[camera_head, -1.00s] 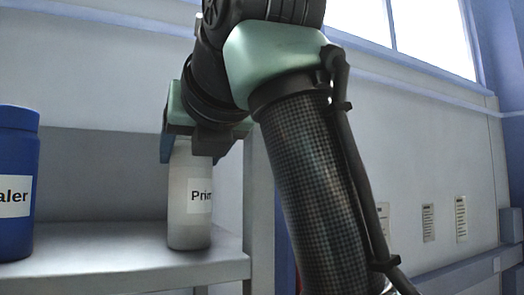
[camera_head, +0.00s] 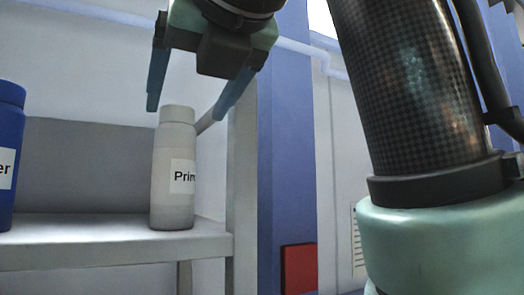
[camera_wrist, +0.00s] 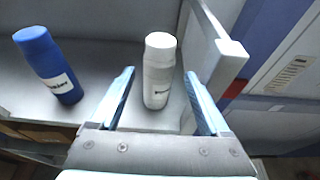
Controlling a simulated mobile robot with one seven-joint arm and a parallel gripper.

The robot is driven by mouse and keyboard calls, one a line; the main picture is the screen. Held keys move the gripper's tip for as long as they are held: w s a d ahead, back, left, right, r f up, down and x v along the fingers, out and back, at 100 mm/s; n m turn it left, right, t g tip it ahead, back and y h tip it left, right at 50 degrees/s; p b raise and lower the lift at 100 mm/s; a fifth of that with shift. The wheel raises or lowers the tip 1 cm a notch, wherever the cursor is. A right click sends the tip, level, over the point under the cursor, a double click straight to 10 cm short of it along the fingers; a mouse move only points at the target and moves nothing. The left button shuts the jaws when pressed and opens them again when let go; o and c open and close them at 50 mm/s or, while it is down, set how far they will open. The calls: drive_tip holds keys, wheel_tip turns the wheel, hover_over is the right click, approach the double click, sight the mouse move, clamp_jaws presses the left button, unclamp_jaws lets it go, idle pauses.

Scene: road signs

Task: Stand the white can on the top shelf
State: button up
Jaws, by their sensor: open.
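The white can (camera_head: 173,205), with a label starting "Prim", stands upright on the top shelf (camera_head: 90,243), near the shelf's right end. It also shows in the wrist view (camera_wrist: 158,72), between the spread fingers and beyond them. My gripper (camera_head: 183,108) is open and empty, above the can in the head view, with a finger to each side of it. In the wrist view my gripper (camera_wrist: 160,100) has its fingers apart, and neither seems to touch the can.
A blue can (camera_head: 10,155) stands on the same shelf to the left, with clear shelf between the two. A shelf post (camera_head: 242,170) rises close to the right of the white can. A red box (camera_head: 299,268) is at the lower right.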

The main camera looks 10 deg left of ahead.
drive_tip(key=shift+b+v, duration=0.45)
drive_tip(key=shift+v, duration=1.55)
